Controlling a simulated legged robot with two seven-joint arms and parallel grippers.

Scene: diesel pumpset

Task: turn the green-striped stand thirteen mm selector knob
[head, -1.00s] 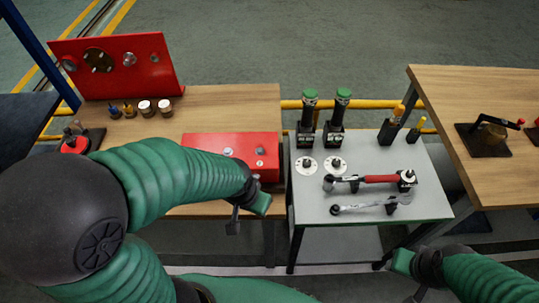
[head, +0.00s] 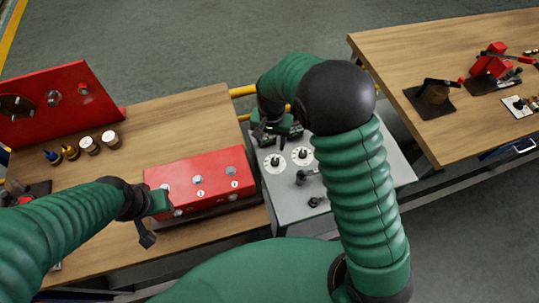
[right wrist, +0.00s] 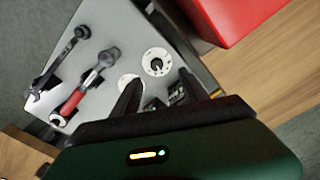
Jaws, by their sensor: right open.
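Two white round dials with dark centre knobs, a left dial (head: 275,163) and a right dial (head: 302,156), lie on the grey cart top. I cannot read which is the thirteen mm one. The right wrist view shows one dial clearly (right wrist: 156,62) and the other (right wrist: 129,82) partly behind a finger. My right gripper (head: 259,134) is open and empty, just behind the left dial and apart from it; its fingers (right wrist: 160,88) show in the wrist view. The black stands (right wrist: 176,96) are mostly hidden by my gripper. My left gripper (head: 147,232) is before the red box; its jaws are unclear.
The red box (head: 205,170) stands on the wooden bench left of the cart. A red-handled ratchet (right wrist: 85,90) and a wrench (right wrist: 62,58) lie on the cart. My right arm covers much of the cart. Another wooden bench (head: 440,60) is at the right.

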